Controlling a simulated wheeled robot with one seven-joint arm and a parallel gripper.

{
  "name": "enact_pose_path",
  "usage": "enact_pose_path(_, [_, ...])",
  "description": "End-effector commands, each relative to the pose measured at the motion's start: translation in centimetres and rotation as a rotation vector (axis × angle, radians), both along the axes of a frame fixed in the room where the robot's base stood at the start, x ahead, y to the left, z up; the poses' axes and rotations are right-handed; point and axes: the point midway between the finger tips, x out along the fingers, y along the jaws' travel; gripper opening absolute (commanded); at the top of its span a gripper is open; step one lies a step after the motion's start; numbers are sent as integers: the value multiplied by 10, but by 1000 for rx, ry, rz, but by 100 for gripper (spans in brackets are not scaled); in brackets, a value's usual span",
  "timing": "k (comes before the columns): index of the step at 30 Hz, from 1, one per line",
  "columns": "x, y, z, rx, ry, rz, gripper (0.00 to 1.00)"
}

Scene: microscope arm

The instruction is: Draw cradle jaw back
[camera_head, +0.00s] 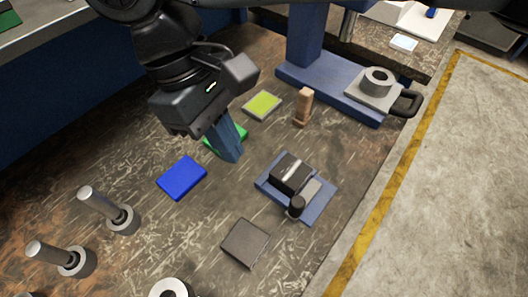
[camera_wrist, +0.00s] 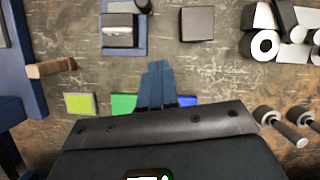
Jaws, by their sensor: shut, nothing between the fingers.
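The cradle is a small blue plate (camera_head: 268,191) on the bench, right of my gripper in the head view. A dark block (camera_head: 290,172) with a pale strip sits on it. Beside the block are a grey piece (camera_head: 312,191), which looks like the jaw, and an upright black knob (camera_head: 296,206). In the wrist view the cradle plate (camera_wrist: 123,52) is at the top, partly cut off by the frame edge. My gripper (camera_head: 233,157) has blue fingers pressed together, empty, pointing down left of the cradle and apart from it. Its fingertips (camera_wrist: 160,66) also show in the wrist view.
Blue (camera_head: 182,178), green (camera_head: 240,134), yellow-green (camera_head: 262,104) and dark grey (camera_head: 245,242) pads lie around. A wooden peg (camera_head: 304,106) stands near the blue microscope base (camera_head: 330,92). The bench edge lies right of the cradle.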

Motion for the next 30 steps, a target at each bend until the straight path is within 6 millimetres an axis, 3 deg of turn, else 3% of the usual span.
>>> enact_pose_path(17, [4,-10,1,-36,-9,-7,0])
enact_pose_path(23, [-1,-19,-24,-37,-7,-7,0])
enact_pose_path(30, [-9,-35,-68,-37,-9,-7,0])
